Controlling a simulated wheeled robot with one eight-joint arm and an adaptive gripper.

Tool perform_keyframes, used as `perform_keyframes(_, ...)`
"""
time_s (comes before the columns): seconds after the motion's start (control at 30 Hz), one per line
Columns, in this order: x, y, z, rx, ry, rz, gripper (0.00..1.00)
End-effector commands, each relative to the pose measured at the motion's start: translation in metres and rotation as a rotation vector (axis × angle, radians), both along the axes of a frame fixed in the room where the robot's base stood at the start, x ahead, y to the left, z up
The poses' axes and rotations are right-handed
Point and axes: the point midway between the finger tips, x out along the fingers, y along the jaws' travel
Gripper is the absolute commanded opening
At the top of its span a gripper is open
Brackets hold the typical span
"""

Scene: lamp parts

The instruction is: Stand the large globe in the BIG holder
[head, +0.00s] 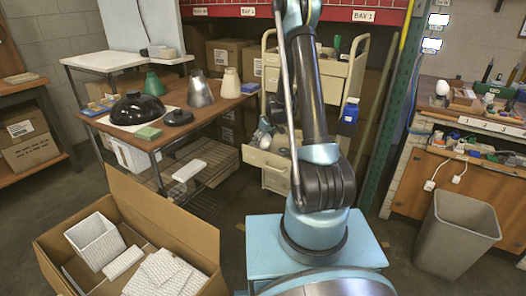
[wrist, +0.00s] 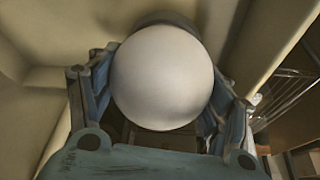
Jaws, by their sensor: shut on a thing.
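A large, smooth white globe (wrist: 163,78) fills the middle of the wrist view. My gripper (wrist: 160,105) is shut on it, with the blue-grey linkage fingers along its left and right sides. A dark rounded shape (wrist: 168,18) shows just beyond the globe's top edge; I cannot tell what it is. Beige walls surround the globe, like those of the pulled-out drawer (head: 266,163) of the beige cart in the head view. There my arm hides much of the cart, and I cannot make out the gripper clearly. I cannot identify the BIG holder in either view.
A wooden table (head: 165,141) at left carries lamp shades and a black dome (head: 137,108). An open carton (head: 185,232) stands front left. The right workbench (head: 450,160) carries a small white bulb (head: 442,88) and clutter. A grey bin (head: 456,235) stands before it.

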Motion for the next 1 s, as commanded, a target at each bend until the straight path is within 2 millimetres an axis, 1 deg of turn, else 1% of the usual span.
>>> perform_keyframes(0.8, 0.0001, 0.0001, -0.0018, 0.000, 0.000, 0.000, 0.51)
perform_keyframes(0.83, 0.0001, 0.0001, -0.0018, 0.000, 0.000, 0.000, 0.74)
perform_keyframes(0.87, 0.0001, 0.0001, -0.0018, 0.000, 0.000, 0.000, 0.81)
perform_keyframes(0.9, 0.0001, 0.0001, -0.0018, 0.000, 0.000, 0.000, 0.90)
perform_keyframes(0.93, 0.0001, 0.0001, -0.0018, 0.000, 0.000, 0.000, 0.95)
perform_keyframes(1.0, 0.0001, 0.0001, -0.0018, 0.000, 0.000, 0.000, 0.95)
